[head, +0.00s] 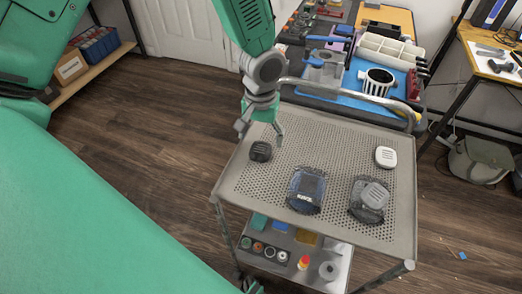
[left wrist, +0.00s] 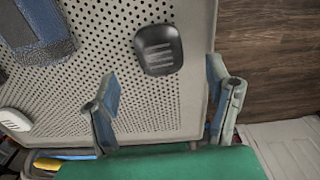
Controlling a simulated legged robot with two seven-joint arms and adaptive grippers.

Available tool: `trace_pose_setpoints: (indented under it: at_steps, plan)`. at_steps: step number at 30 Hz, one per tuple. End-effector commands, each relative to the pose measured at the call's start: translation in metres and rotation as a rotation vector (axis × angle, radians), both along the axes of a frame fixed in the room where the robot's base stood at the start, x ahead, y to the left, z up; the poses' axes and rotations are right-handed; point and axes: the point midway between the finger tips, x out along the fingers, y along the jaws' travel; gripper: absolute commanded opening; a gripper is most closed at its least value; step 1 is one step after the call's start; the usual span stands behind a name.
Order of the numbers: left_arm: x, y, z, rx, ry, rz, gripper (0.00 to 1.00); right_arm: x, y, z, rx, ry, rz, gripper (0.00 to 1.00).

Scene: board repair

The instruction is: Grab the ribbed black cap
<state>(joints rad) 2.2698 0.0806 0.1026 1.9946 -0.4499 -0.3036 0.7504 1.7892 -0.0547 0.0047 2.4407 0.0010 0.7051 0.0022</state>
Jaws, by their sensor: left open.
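The ribbed black cap (head: 260,151) lies on the perforated cart top near its left edge. In the left wrist view the cap (left wrist: 158,50) shows its ribs facing up, a little beyond the fingertips. My left gripper (head: 260,130) is above the cart by the cap, fingers spread. In the left wrist view the left gripper (left wrist: 166,82) is open with nothing between its fingers, and the cap is apart from both. My right gripper is not in view.
The cart top (head: 335,140) also holds a dark blue device (head: 306,190), a clear case with a grey cap (head: 370,198) and a white cap (head: 386,157). A raised handle (head: 345,98) runs along the back. A lower shelf (head: 275,260) holds small parts.

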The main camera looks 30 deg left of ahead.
Motion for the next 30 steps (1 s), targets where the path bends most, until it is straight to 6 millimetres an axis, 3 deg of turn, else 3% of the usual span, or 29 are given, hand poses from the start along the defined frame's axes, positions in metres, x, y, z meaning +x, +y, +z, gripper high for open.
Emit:
trace_pose_setpoints:
  at_steps: [9,17,18,21,22,30]
  plan:
    - [-0.003,0.000,-0.045,0.000,0.003,0.000,0.72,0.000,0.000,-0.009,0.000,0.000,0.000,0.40]
    - [-0.003,0.000,-0.048,0.000,0.001,0.000,0.72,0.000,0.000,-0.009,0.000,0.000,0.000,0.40]
    - [-0.003,0.000,-0.048,0.000,0.001,0.000,0.69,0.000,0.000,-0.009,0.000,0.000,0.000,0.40]
    - [-0.003,0.000,-0.048,0.000,0.001,0.000,0.34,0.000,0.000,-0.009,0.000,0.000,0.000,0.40]
    - [-0.003,0.000,-0.048,0.000,0.001,0.000,0.27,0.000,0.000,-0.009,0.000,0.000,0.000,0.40]
    - [-0.003,0.000,-0.048,0.000,0.001,0.000,0.27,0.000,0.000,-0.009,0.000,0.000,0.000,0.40]
